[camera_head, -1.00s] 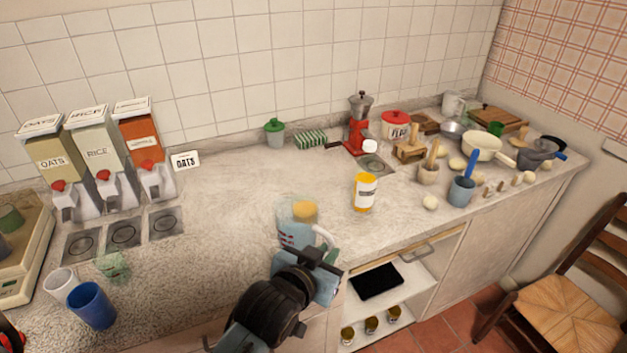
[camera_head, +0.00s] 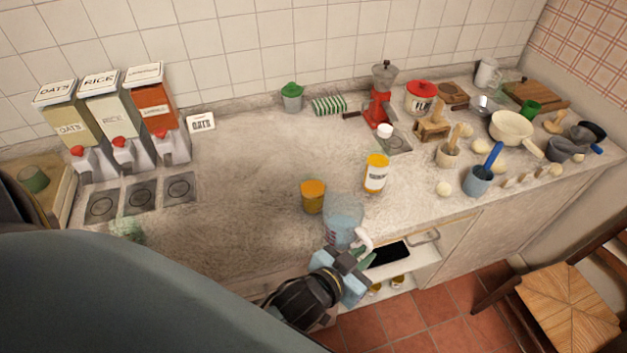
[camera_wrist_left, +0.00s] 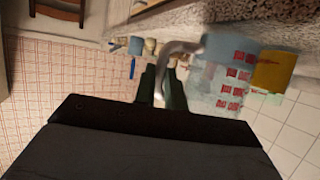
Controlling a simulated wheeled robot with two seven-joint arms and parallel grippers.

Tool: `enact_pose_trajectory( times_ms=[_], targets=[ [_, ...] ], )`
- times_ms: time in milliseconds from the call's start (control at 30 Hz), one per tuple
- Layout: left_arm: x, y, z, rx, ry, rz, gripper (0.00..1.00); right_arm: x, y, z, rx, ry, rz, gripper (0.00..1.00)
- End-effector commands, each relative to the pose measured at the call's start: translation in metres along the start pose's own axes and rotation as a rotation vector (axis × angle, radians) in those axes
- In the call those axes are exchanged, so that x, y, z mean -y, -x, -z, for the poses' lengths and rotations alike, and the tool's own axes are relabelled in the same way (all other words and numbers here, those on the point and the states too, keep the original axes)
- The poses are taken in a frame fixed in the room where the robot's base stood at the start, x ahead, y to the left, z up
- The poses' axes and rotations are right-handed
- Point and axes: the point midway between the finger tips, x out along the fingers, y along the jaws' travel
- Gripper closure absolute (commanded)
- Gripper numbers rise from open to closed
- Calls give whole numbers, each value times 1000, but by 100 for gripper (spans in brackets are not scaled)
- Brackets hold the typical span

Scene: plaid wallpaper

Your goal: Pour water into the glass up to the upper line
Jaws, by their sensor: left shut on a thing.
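My left gripper (camera_head: 352,272) is shut on the pale handle of a see-through bluish measuring jug (camera_head: 343,214), at the counter's front edge. In the left wrist view the jug (camera_wrist_left: 226,78) has red markings and the dark fingers (camera_wrist_left: 162,90) close around its handle. I cannot tell its water level or whether it touches the counter. A faint greenish see-through glass (camera_head: 127,229) stands at the left of the counter; its lines cannot be made out. My right gripper is not in view.
An orange cup (camera_head: 313,196) stands just left of the jug, and a yellow-and-white container (camera_head: 376,173) behind it to the right. Dispensers (camera_head: 115,125) stand at the back left. Kitchenware crowds the right. The middle of the counter (camera_head: 240,180) is clear.

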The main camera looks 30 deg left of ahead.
Motion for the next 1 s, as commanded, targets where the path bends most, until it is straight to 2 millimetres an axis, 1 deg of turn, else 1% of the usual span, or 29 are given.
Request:
enact_pose_trajectory(
  times_ms=[367,667,767,867,1000],
  targets=[
    [10,6,20,14,95,-40,100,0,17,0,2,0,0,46],
    [27,14,47,50,267,-112,100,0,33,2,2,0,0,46],
    [34,17,58,63,325,-136,100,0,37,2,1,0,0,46],
    [43,23,77,74,384,-160,100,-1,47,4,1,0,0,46],
    [54,29,97,93,467,-194,100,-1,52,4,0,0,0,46]
  ],
)
